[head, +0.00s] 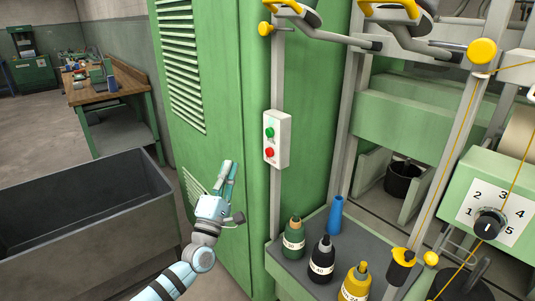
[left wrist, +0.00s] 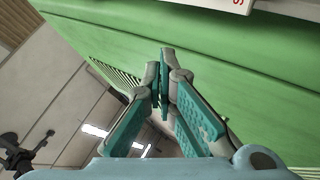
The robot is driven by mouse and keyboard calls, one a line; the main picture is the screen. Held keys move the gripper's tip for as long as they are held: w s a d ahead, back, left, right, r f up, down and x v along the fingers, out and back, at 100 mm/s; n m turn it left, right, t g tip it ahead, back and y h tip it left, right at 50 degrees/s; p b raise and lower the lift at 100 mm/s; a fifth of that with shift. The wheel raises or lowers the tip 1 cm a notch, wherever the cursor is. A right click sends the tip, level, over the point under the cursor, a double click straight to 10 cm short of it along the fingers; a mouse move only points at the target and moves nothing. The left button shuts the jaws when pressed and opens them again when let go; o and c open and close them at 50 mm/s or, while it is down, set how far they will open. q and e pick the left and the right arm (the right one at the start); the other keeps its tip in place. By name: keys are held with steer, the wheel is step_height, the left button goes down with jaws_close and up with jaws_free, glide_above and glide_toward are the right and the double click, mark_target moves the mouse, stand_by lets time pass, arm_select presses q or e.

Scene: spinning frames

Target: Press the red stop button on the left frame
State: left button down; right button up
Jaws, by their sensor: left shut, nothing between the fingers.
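The red stop button (head: 269,153) sits on a small white control box (head: 284,140) on the green frame's upright, below a green button (head: 270,132). My left gripper (head: 230,165) is shut and empty, pointing up, to the left of the box and a little below the red button. Its closed fingertips (left wrist: 166,55) also show in the left wrist view, apart from the box. My right gripper is not in view.
A large green cabinet (head: 215,90) stands behind my left gripper. A dark grey bin (head: 70,220) stands at the left. Labelled bobbins, such as the green one (head: 293,240), stand on a grey shelf (head: 283,277) below the box. A numbered dial (head: 489,223) is at the right.

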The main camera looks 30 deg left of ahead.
mark_target(269, 152)
arm_select(q)
steer(key=w+d+b, duration=0.2)
steer(key=w+b, duration=0.3)
steer(key=w, duration=0.3)
steer(key=shift+w+d, duration=0.2)
steer(key=shift+d, duration=0.1)
stand_by(1.1)
steer(key=shift+w+d+b, duration=0.1)
steer(key=shift+w+b, duration=0.2)
steer(key=shift+w, duration=0.1)
steer(key=shift+w+d+b, duration=0.1)
steer(key=shift+w+b, duration=0.3)
steer(key=shift+b, duration=0.05)
stand_by(0.5)
steer(key=shift+s, duration=0.1)
steer(key=shift+s+a+p, duration=0.25)
steer(key=shift+s+p, duration=0.45)
steer(key=shift+s, duration=0.05)
